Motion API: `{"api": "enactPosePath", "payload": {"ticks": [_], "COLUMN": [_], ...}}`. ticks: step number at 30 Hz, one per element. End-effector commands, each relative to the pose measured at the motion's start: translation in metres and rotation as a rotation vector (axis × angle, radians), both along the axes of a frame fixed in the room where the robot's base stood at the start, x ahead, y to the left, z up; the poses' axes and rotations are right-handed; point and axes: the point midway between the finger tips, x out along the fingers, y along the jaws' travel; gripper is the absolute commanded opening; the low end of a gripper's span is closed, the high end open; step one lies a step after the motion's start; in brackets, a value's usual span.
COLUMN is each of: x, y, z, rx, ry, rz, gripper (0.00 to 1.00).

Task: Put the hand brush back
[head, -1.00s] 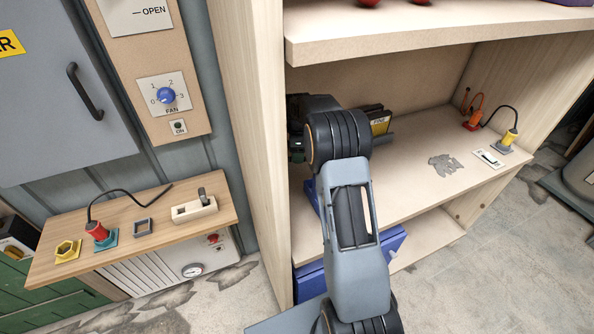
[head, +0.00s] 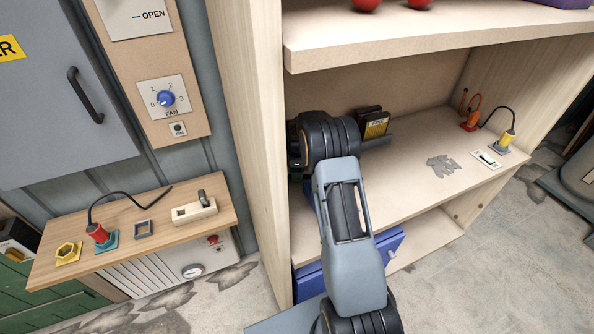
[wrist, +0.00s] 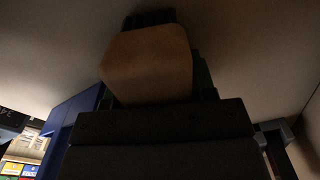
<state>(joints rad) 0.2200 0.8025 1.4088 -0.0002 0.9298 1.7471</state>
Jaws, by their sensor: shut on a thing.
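In the wrist view a tan, rounded block (wrist: 150,62) sits in front of my gripper (wrist: 155,88). My gripper is shut on it. It looks like part of the hand brush, with dark parts behind it; the bristles are not clear in the dim light. In the head view my arm reaches into the middle shelf bay at its left side. My own arm hides the gripper and most of what it holds there.
The upper shelf (head: 430,45) hangs above my arm. The left upright panel (head: 255,150) is close beside my arm.

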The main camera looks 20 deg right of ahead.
Motion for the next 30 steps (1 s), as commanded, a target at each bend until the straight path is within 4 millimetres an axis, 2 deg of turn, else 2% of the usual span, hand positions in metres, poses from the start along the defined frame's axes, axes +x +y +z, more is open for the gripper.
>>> {"api": "enactPosePath", "payload": {"ticks": [3,4,12,19,23,30], "x": [0.0,0.0,0.0,0.0,0.001,0.001], "y": [0.0,0.0,0.0,0.0,0.0,0.0], "z": [-0.003,-0.004,-0.002,-0.001,0.007,0.05], "rx": [0.0,0.0,0.0,0.0,-0.001,-0.001], "ry": [0.0,0.0,0.0,0.0,-0.003,-0.005], "rz": [0.0,0.0,0.0,0.0,0.0,0.0], "gripper": [0.29,0.52,0.76,0.76,0.76,0.76]}}
